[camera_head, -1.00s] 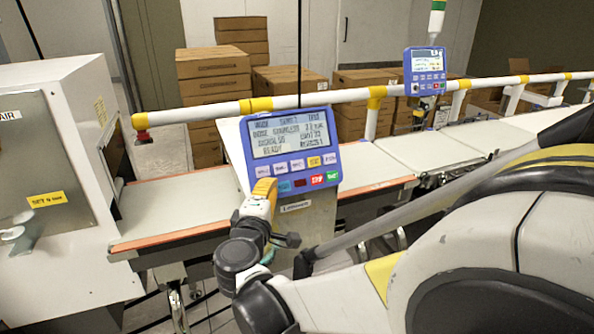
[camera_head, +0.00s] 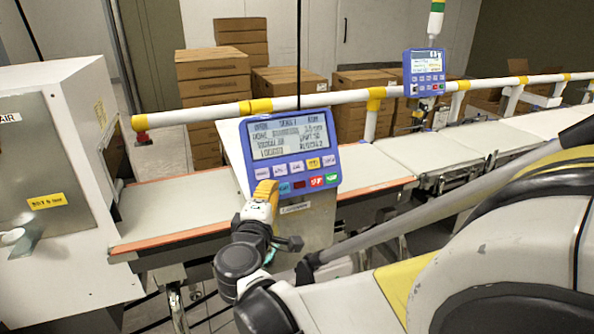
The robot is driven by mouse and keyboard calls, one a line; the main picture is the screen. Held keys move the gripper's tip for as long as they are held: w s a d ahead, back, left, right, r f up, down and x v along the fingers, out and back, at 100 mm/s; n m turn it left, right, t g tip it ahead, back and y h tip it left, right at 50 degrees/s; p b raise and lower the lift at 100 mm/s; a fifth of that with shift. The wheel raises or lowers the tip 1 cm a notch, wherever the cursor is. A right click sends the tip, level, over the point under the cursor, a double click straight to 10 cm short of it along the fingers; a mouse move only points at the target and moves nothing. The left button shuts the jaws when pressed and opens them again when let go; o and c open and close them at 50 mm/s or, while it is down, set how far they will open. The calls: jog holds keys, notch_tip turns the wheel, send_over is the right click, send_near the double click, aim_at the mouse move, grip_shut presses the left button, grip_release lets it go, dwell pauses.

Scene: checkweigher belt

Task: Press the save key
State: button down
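A blue control panel (camera_head: 329,161) with a grey text screen stands on a light sloped housing in the middle of the view. Below its screen is a row of white keys and one yellow key (camera_head: 313,162). A lower row shows teal, dark red, red (camera_head: 317,181) and green (camera_head: 331,178) keys. The key labels are too small to read, so I cannot tell which is the save key. My gripper (camera_head: 266,188), with yellow fingers, is at the panel's lower left corner, in front of the lower row's left end. I cannot tell whether it touches the panel.
A conveyor belt (camera_head: 170,205) with an orange edge runs behind the panel. A white rail (camera_head: 205,115) with yellow bands crosses behind it. A second blue panel (camera_head: 424,72) stands further back right. A white machine cabinet (camera_head: 75,250) is at left; brown boxes (camera_head: 213,70) are stacked behind.

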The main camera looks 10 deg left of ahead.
dwell(0.3)
jog(key=shift+s+d+r+p, duration=0.3)
jog(key=shift+s+d+r, duration=0.1)
jog(key=shift+s, duration=0.2)
jog(key=shift+s+d+r+p, duration=0.3)
jog(key=shift+s+d+r, duration=0.05)
jog(key=shift+s, duration=0.3)
jog(key=shift+s+d+r+p, duration=0.3)
jog(key=shift+s+d+r, duration=0.1)
jog(key=shift+s, duration=0.2)
jog(key=s+d+r+p, duration=0.2)
jog(key=s, duration=0.2)
jog(key=shift+s+d+r, duration=0.3)
jog(key=shift+d+r, duration=0.05)
jog(key=shift+d, duration=0.05)
